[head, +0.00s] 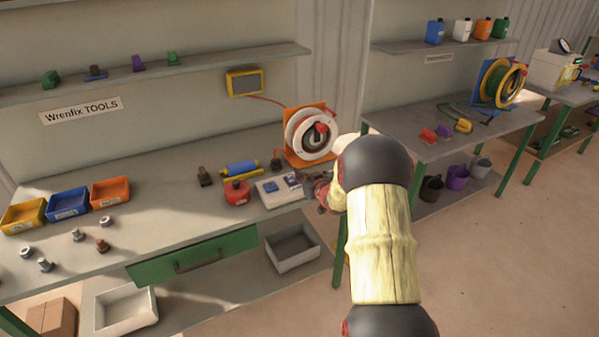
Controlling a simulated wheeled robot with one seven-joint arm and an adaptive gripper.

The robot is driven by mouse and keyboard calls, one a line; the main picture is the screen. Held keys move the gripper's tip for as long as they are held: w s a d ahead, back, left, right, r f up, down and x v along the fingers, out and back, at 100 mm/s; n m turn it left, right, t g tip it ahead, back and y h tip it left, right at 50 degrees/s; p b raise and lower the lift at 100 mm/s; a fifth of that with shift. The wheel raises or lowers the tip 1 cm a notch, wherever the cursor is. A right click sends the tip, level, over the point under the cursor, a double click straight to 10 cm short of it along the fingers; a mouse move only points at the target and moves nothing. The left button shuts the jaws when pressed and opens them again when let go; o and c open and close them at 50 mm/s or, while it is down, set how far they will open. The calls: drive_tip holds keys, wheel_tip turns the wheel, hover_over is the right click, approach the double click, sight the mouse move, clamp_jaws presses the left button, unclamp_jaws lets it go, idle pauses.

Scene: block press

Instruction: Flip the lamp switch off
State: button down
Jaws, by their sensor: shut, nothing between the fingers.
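A white switch box (277,199) with small blue parts on top lies near the front edge of the workbench. I cannot make out which part is the lamp switch or which way it is set. A yellow-framed lamp (244,82) hangs on the wall above, its face dark grey-yellow, with a red cable running from it toward the reel. My gripper (311,188) is at the right end of the switch box, close to it; whether it touches is too small to tell. It looks shut and empty, partly hidden by my wrist and arm.
A red round tin (237,192), a blue roller (240,168) and an orange cable reel (310,135) stand close around the box. Bins (110,192) and loose fittings lie at left. A green drawer (193,257) is below. Floor at right is clear.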

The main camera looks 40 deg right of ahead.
drive_tip(key=s+a+p, duration=0.1)
drive_tip(key=s, duration=0.5)
drive_tip(key=shift+a+r, duration=0.25)
drive_tip(key=shift+r, duration=0.05)
